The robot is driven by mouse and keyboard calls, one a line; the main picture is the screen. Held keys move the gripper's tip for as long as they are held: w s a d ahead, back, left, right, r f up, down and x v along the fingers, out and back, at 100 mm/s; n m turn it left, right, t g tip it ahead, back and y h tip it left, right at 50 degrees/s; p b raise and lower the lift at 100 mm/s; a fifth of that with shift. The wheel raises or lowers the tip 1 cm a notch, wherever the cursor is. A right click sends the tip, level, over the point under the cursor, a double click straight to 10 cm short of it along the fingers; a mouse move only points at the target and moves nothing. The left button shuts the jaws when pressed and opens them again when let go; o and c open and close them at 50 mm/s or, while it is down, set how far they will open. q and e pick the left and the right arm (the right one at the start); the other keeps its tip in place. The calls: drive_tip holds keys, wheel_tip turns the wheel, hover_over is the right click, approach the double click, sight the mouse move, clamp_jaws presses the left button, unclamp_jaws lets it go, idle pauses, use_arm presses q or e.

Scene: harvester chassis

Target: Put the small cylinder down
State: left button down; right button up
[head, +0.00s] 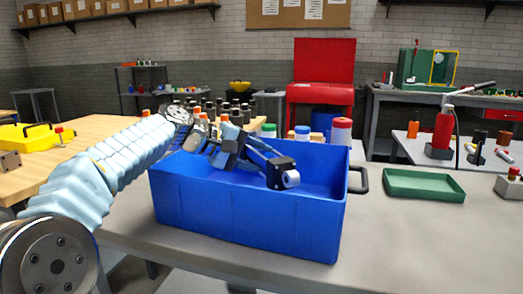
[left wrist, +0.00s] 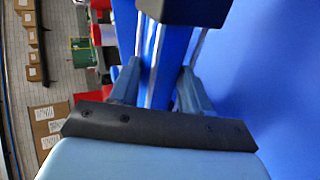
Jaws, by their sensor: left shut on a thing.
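My left gripper (head: 281,173) reaches in from the left over the open blue bin (head: 240,222). Its black fingertips are shut on the small cylinder (head: 291,179), whose pale round end faces the head camera. The cylinder shows over the bin's opening, close to the front rim in the picture; its exact height is hard to tell. In the left wrist view the gripper's fingers (left wrist: 160,85) show against the blue of the bin (left wrist: 270,70); I cannot make out the cylinder there. My right gripper is not in view.
The bin stands on a grey table (head: 420,235) with a black handle (head: 359,180) at its right end. A green tray (head: 424,185) lies right of it. Several capped bottles (head: 341,131) stand behind the bin. The table's front right is clear.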

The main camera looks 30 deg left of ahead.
use_arm(q)
drive_tip(key=shift+w+a+f, duration=0.1)
drive_tip(key=shift+w+a, duration=0.05)
drive_tip(key=shift+a+f, duration=0.15)
drive_tip(key=shift+f, duration=1.55)
drive_tip(key=shift+f+b, duration=0.35)
drive_tip(key=shift+b, duration=0.15)
drive_tip(key=shift+f, duration=0.3)
drive_tip(key=c, duration=0.5)
unclamp_jaws()
drive_tip(key=shift+f, duration=0.1)
